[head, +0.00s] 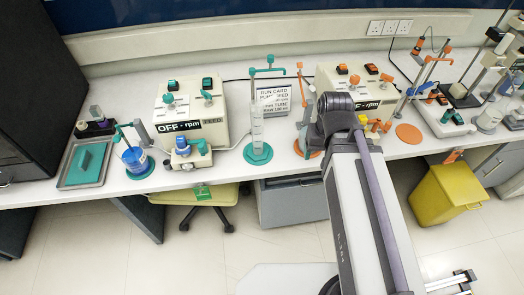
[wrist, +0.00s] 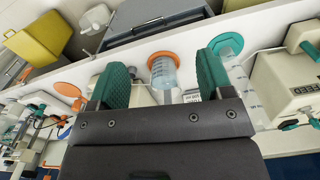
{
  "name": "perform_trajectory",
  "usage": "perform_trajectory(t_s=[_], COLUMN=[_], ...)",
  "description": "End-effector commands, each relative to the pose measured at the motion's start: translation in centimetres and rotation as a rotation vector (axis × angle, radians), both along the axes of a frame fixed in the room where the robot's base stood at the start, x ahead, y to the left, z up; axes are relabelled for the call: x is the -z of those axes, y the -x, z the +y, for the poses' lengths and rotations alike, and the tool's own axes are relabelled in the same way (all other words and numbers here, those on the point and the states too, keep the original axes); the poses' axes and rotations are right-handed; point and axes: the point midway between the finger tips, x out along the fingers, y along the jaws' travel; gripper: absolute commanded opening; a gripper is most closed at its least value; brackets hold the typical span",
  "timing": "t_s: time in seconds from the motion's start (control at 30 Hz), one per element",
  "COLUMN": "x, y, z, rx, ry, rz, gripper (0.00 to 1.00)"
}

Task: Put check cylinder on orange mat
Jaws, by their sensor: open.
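In the wrist view my gripper (wrist: 162,63) is open, its two green fingers apart. A clear, bluish cylinder (wrist: 163,78) shows between them, with an orange round mat or foot (wrist: 152,58) at its end; contact is not visible. In the head view my arm mostly hides this spot, leaving an orange edge (head: 299,149). A tall clear cylinder (head: 257,128) stands on a green mat (head: 258,154); it also shows in the wrist view (wrist: 240,82). A bare orange mat (head: 408,134) lies further right. I cannot tell which cylinder is the check cylinder.
White pump boxes (head: 205,122) stand behind, with a run card (head: 273,101) between them. Green stand arms (head: 268,71) rise near the tall cylinder. A blue beaker (head: 134,158) and tray (head: 85,163) are left. A yellow bin (head: 445,193) stands below the bench.

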Motion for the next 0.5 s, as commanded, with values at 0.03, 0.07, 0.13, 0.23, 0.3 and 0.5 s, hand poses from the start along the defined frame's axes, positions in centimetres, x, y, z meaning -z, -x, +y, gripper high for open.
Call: perform_trajectory(t_s=[0.03, 0.07, 0.13, 0.23, 0.3, 0.5], x=[6.6, 8.6, 12.7, 17.3, 19.3, 13.6], y=[-0.1, -0.4, -1.4, -3.4, -5.3, -11.9], z=[1.0, 1.9, 4.6, 9.1, 12.4, 15.8], rx=[-0.008, -0.010, 0.035, 0.218, 0.429, 1.401], ry=[-0.038, -0.078, -0.208, -0.466, -0.702, -1.578], rz=[-0.004, -0.018, -0.066, -0.137, -0.158, 0.236], gripper=[0.73, 0.73, 0.73, 0.73, 0.73, 0.73])
